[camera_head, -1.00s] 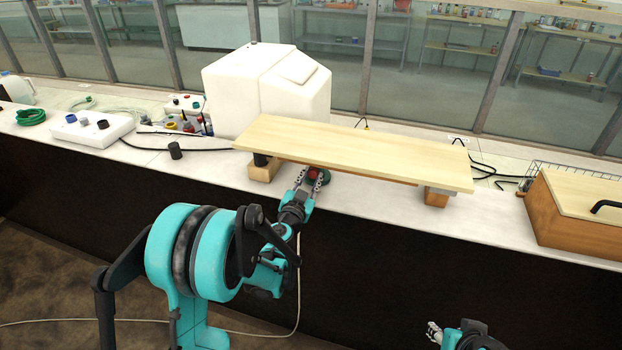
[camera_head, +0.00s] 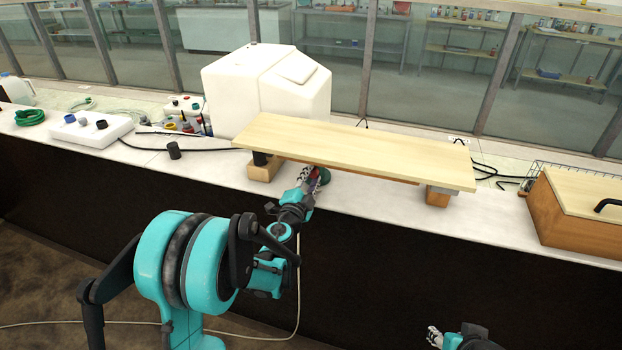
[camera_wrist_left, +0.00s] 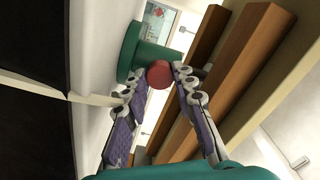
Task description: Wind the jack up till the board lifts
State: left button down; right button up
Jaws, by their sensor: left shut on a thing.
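The pale wooden board (camera_head: 355,148) lies level across wooden blocks on the bench, with a block (camera_head: 263,170) under its left end and another (camera_head: 437,196) under its right end. The green jack (camera_head: 324,176) stands at the board's front edge, partly hidden by my gripper. In the left wrist view the jack's body (camera_wrist_left: 130,48) is green with a round red knob (camera_wrist_left: 159,74). My left gripper (camera_head: 308,178) is shut on the red knob, one finger on each side. My right gripper (camera_head: 434,337) is low at the bottom edge, apart from the bench; its fingers are too small to read.
A white tank (camera_head: 265,90) stands behind the board. A white control box (camera_head: 93,128) and a black cylinder (camera_head: 174,150) are to the left. A wooden box (camera_head: 575,215) with a black handle is at the right. The bench front strip is mostly clear.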

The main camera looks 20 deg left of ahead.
pick_arm(q)
jog(key=shift+m, duration=0.4)
jog(key=c, duration=1.2)
grip_release()
jog(key=shift+s+a, duration=0.1)
jog(key=shift+s, duration=3.9)
